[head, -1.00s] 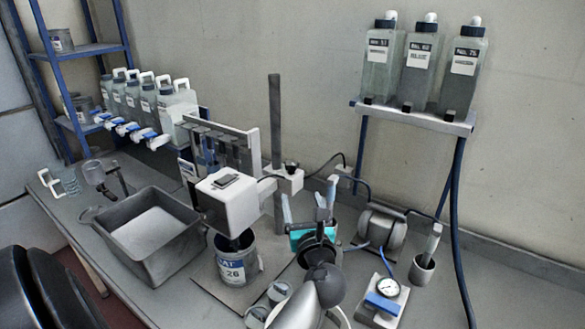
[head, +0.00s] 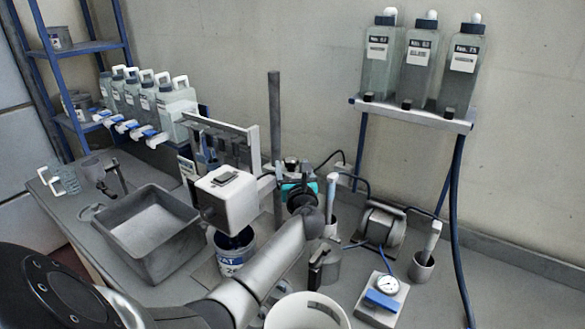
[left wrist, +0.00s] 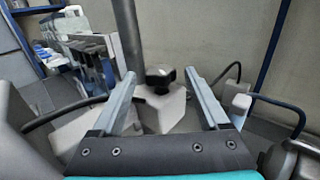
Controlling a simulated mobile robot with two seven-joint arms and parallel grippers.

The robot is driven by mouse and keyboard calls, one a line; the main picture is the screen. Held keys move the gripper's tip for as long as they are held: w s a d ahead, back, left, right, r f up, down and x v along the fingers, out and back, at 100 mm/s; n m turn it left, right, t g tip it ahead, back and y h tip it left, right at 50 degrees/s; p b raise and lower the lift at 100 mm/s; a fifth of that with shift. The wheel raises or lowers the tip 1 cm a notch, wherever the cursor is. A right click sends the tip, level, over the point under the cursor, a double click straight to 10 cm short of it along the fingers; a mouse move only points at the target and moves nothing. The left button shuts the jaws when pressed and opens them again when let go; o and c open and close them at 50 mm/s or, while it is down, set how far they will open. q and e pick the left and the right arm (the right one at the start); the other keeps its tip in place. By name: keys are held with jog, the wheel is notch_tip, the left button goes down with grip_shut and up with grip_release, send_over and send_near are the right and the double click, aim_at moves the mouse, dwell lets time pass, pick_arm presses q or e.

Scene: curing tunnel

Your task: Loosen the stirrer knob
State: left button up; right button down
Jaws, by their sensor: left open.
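The stirrer has a white motor head (head: 226,197) over a labelled can (head: 232,262), beside a dark upright post (head: 274,120). The black stirrer knob (left wrist: 159,75) sits on a white clamp block (left wrist: 162,107) at the post. In the head view the knob (head: 291,162) shows small behind my gripper. My left gripper (head: 291,175) points at the clamp from the front with its fingers apart. In the left wrist view the knob appears between the two fingertips and somewhat beyond them, with no contact visible. My right gripper is not in view.
A grey tub (head: 150,235) stands left of the stirrer. A pot with a pale-handled tool (head: 331,196), a motor (head: 382,228) and a gauge (head: 387,286) stand to the right. A white bucket (head: 307,312) is at the front. A bottle shelf (head: 412,114) is at back right.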

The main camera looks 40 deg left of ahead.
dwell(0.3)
pick_arm(q)
grip_shut()
dwell(0.5)
